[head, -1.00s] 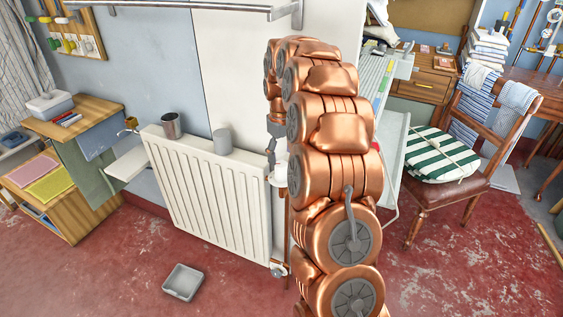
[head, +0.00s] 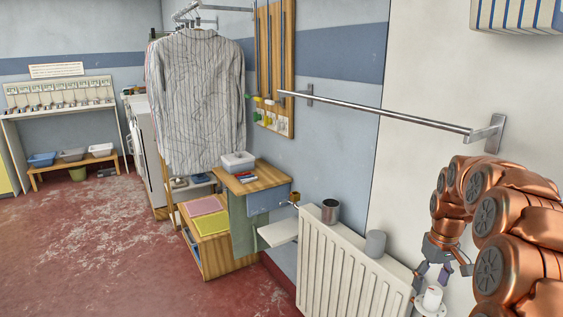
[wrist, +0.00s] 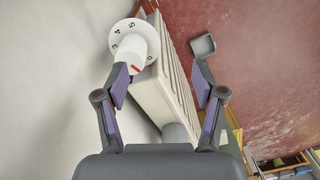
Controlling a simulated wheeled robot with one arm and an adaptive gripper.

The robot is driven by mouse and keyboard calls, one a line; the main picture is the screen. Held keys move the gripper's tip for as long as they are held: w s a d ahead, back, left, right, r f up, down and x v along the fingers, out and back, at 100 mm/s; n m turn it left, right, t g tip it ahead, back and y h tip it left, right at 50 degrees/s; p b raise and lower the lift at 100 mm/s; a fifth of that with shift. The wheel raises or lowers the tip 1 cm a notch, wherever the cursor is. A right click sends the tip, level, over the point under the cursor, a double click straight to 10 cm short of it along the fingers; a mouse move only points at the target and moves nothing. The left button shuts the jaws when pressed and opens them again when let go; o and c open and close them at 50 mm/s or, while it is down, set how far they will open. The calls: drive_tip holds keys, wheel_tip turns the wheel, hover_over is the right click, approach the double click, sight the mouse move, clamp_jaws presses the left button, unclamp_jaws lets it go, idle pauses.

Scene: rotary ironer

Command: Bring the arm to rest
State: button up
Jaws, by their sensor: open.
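My copper arm (head: 510,215) reaches in from the right in the head view, bent over at the top and pointing down. My gripper (head: 436,277) is at its end, open and empty, just above the white radiator valve knob (head: 432,297). In the wrist view my open gripper (wrist: 162,78) has its two fingers spread apart. The numbered valve knob (wrist: 135,46) with a red mark shows beside the left fingertip there, not between the fingers. I cannot tell whether finger and knob touch.
The white radiator (head: 345,270) stands left of my gripper, with a metal cup (head: 330,210) and a grey cup (head: 375,244) on top. A metal rail (head: 380,112) is fixed to the wall above. A grey tray (wrist: 203,45) lies on the red floor, which is open at left.

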drive_tip(key=s+a+r, duration=0.3)
drive_tip(key=s+a, duration=0.4)
drive_tip(key=a, duration=0.1)
drive_tip(key=s+a+f+m+g, duration=0.1)
drive_tip(key=s+a, duration=0.3)
drive_tip(key=s, duration=0.6)
drive_tip(key=s+a+g, duration=0.1)
drive_tip(key=s+a, duration=0.3)
drive_tip(key=s, duration=0.5)
drive_tip(key=s+a+f+m, duration=0.1)
drive_tip(key=s+a, duration=0.3)
drive_tip(key=s, duration=0.6)
wheel_tip(320, 180, up, 13)
drive_tip(key=p, duration=1.2)
drive_tip(key=shift+r+p, duration=0.2)
drive_tip(key=shift+p, duration=0.1)
